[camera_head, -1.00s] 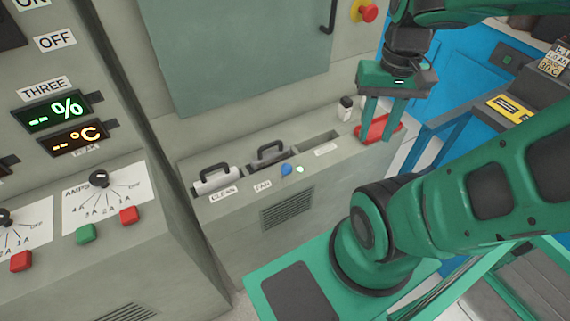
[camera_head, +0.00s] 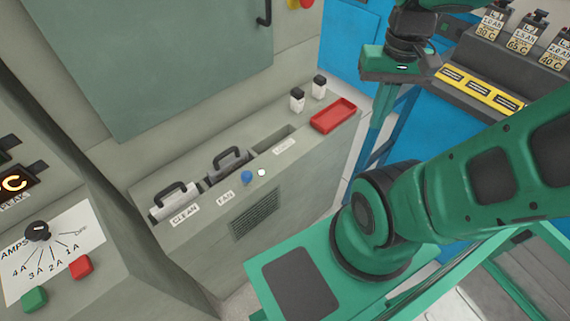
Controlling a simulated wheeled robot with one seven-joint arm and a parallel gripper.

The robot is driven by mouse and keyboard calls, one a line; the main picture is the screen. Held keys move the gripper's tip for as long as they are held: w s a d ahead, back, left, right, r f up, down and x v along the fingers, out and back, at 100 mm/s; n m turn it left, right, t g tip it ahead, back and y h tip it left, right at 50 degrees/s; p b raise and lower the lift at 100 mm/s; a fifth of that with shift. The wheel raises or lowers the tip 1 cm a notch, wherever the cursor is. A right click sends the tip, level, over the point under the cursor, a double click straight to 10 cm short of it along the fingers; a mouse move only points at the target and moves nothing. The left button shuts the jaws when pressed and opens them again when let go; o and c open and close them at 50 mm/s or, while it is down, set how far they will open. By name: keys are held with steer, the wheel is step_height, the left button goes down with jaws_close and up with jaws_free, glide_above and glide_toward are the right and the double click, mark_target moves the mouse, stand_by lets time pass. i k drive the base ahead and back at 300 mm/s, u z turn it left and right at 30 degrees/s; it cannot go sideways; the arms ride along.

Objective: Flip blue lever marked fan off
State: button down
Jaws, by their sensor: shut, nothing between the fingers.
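The blue lever (camera_head: 247,177) is a small blue knob on the sloped front edge of the grey cabinet, just right of the FAN label (camera_head: 225,199). A small lit white-green lamp (camera_head: 262,173) is beside it on the right. My gripper (camera_head: 377,121) points down at the right, past the cabinet's right end and well away from the lever. Its fingers are together with nothing between them. The lever's exact tilt is too small to tell.
Slots with black-handled inserts (camera_head: 228,162) lie behind the lever. A red tray (camera_head: 334,115) and two small bottles (camera_head: 297,100) stand at the cabinet's right end. A knob panel (camera_head: 50,245) is at left; a blue bench with battery rows (camera_head: 480,90) is at right.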

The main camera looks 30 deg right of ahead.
mark_target(247, 176)
steer(key=z, duration=2.45)
steer(key=k, duration=1.1)
steer(key=u, duration=2.75)
